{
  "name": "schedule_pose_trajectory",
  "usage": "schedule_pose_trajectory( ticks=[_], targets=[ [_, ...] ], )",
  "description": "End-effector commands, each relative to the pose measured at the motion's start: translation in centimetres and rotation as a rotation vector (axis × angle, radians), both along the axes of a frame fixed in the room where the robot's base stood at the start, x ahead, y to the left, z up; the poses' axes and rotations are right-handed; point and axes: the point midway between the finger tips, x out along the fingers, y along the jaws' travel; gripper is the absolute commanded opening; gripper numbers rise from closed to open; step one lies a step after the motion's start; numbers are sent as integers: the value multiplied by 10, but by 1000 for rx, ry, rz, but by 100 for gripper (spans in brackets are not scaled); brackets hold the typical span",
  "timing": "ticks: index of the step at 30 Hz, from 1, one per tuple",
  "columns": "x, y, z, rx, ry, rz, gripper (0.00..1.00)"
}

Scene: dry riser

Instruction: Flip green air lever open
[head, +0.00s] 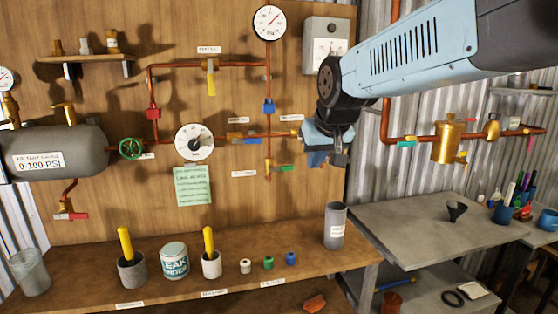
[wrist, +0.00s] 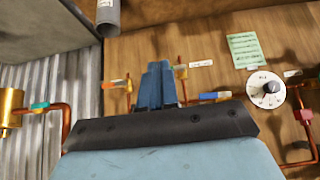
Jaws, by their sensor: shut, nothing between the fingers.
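A short green lever (head: 286,168) sits on a small valve at the foot of a copper drop pipe on the wooden panel. It points right, about level. In the wrist view it is not clearly visible. My gripper (head: 318,160) hangs before the panel, right of this lever and apart from it in the picture; the depth gap is hard to judge. Its blue fingers (wrist: 158,82) are together and empty. A second, teal-green lever (head: 407,140) lies level on the copper pipe at right and also shows in the wrist view (wrist: 40,106).
A round gauge (head: 194,143) and a blue lever (head: 245,141) are left of my gripper. A grey cylinder (head: 335,226) stands on the bench below. Pots with yellow handles (head: 126,245) stand further left. The panel directly below the green lever is clear.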

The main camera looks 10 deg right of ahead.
Motion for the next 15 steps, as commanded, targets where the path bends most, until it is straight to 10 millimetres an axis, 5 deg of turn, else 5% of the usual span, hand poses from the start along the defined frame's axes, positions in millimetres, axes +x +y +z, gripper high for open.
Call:
schedule_pose_trajectory(
  ticks=[3, 9, 15],
  targets=[
    [51, 0, 12, 0, -42, 0, 0],
    [119, 1, 27, -2, -111, 0, 0],
    [153, 2, 32, -3, -145, 0, 0]
  ],
)
